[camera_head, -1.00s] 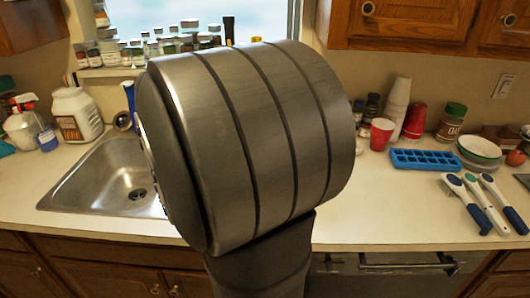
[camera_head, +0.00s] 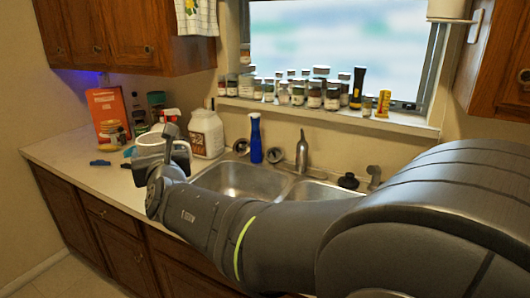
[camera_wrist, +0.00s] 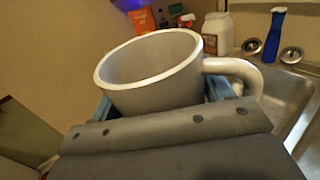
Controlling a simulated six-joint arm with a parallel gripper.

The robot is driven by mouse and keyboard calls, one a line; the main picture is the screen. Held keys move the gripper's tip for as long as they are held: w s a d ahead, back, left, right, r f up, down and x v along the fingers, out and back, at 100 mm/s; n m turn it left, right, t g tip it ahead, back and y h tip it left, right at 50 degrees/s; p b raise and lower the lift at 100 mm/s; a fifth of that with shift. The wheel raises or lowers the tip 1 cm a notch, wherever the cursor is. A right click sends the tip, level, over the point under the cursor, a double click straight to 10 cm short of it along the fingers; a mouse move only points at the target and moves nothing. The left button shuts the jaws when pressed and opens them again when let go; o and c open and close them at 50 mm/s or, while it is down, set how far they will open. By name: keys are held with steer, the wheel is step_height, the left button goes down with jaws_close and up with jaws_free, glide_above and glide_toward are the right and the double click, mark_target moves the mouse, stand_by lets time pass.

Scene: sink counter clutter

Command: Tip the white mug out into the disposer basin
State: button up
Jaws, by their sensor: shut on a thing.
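The white mug (camera_wrist: 152,80) fills the middle of the wrist view, its mouth up and slightly tilted in the picture, its handle to the right. I see its inner wall, but no contents show. My gripper (camera_wrist: 150,110) is shut on the mug's body. In the head view the mug (camera_head: 150,145) is partly hidden by my gripper (camera_head: 160,150), left of the sink and in front of the counter bottles. The sink has a left basin (camera_head: 240,180) and a right basin (camera_head: 312,189), the right one partly covered by my arm. Which one has the disposer I cannot tell.
A white jug (camera_head: 206,134), a blue bottle (camera_head: 256,138) and the faucet (camera_head: 302,152) stand behind the mug and sink. A black stopper-like piece (camera_head: 348,181) sits by the right basin. An orange box (camera_head: 107,112) stands at the far left. Jars line the windowsill.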

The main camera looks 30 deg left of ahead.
mark_target(142, 148)
steer(key=a, duration=0.1)
steer(key=s+a+r, duration=0.1)
steer(key=shift+s+a+r+g, duration=0.1)
steer(key=shift+s+a+g, duration=0.2)
steer(key=shift+a, duration=0.1)
steer(key=w+d+f+m+t+h, duration=0.3)
steer(key=w+d+f+m+h, duration=0.15)
steer(key=w, duration=0.45)
steer(key=w+d+f+m+t+h, duration=0.25)
steer(key=w+d+h, duration=0.2)
steer(key=w, duration=0.45)
steer(key=w+d+f+m+t+h, duration=0.3)
steer(key=w+d+f+m+h, duration=0.15)
steer(key=w, duration=0.45)
steer(key=w+d+f+m+g+h, duration=0.1)
steer(key=d+f+m+g+h, duration=0.2)
steer(key=d+m, duration=0.6)
steer(key=w+d+f+m+g+h, duration=0.2)
steer(key=d+f+m+h, duration=0.3)
steer(key=d+m, duration=0.4)
steer(key=w+d+f+m+g+h, duration=0.2)
steer(key=d+f+m+g+h, duration=0.2)
steer(key=d+m, duration=0.5)
steer(key=d+f+g, duration=0.1)
steer(key=d+f, duration=0.1)
steer(key=d, duration=0.1)
steer(key=shift+w+f, duration=0.2)
steer(key=shift+f, duration=0.1)
